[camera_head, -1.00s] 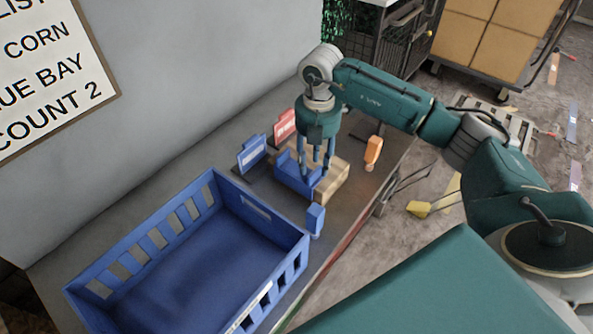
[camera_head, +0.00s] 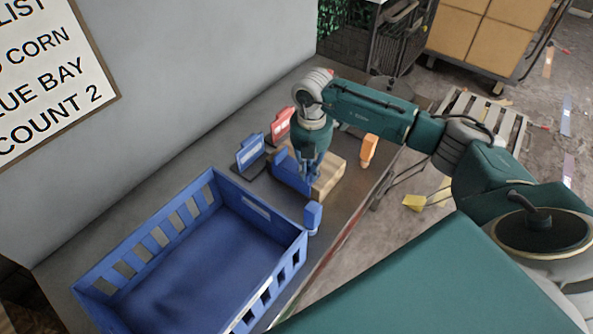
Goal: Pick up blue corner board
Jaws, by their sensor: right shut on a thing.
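The blue corner board (camera_head: 288,174) is an angled blue piece beside a tan wooden block (camera_head: 329,174) on the grey table. My right gripper (camera_head: 310,179) points down at the right part of the board. Its fingers are close together and shut on the board, and they partly hide the grip. I cannot tell whether the board is clear of the table. My left gripper is not in view.
A blue slatted crate (camera_head: 262,208) stands at the front left. A blue sign stand (camera_head: 250,152) and a red one (camera_head: 277,127) are behind the board. A small blue item (camera_head: 313,215) and an orange one (camera_head: 368,148) stand near the table's right edge.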

